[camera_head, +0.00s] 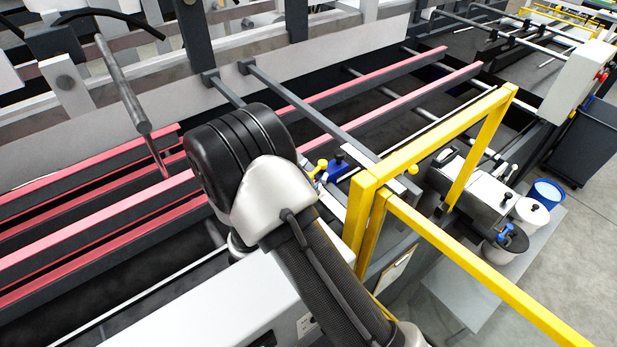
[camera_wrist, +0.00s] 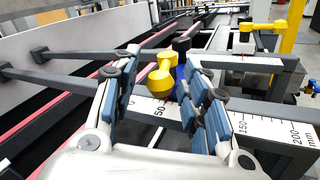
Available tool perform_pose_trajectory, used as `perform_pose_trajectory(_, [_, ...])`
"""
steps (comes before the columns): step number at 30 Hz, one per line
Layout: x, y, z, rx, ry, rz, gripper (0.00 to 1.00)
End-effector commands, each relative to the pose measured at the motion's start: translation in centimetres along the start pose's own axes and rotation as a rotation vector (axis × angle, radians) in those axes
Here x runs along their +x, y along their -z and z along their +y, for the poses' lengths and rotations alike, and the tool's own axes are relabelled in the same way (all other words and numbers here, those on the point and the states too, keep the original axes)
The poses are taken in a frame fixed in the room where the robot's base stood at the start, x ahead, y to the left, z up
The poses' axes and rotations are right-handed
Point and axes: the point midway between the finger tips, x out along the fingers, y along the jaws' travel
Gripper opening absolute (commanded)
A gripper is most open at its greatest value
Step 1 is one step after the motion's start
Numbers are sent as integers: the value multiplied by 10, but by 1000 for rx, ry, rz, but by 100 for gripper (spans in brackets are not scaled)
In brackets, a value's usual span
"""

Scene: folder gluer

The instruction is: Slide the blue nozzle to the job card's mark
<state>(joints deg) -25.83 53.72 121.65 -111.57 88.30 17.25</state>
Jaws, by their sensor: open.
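The blue nozzle (camera_head: 339,164) stands on the rail just right of a yellow nozzle (camera_head: 319,168), beyond my arm. In the wrist view the blue nozzle (camera_wrist: 181,72) is partly hidden by my right finger, and the yellow nozzle (camera_wrist: 160,80) is left of it. My gripper (camera_wrist: 163,100) is open, its blue-padded fingers to either side of the nozzles in the picture; contact cannot be told. A millimetre scale (camera_wrist: 270,128) runs along the rail, with 50, 150 and 200 readable. A clipboard card (camera_head: 396,268) hangs below the yellow frame, its writing unreadable.
A yellow guard frame (camera_head: 440,140) stands close to the right of the nozzles. Dark cross bars (camera_head: 310,112) and red belts (camera_head: 420,95) lie beyond.

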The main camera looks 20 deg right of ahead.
Motion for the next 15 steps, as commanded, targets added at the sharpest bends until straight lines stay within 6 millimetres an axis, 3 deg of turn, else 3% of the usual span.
perform_pose_trajectory(4, [-11, 0, 1, -1, -2, 1, 41])
perform_pose_trajectory(15, [-67, 0, 1, 0, -2, 1, 41])
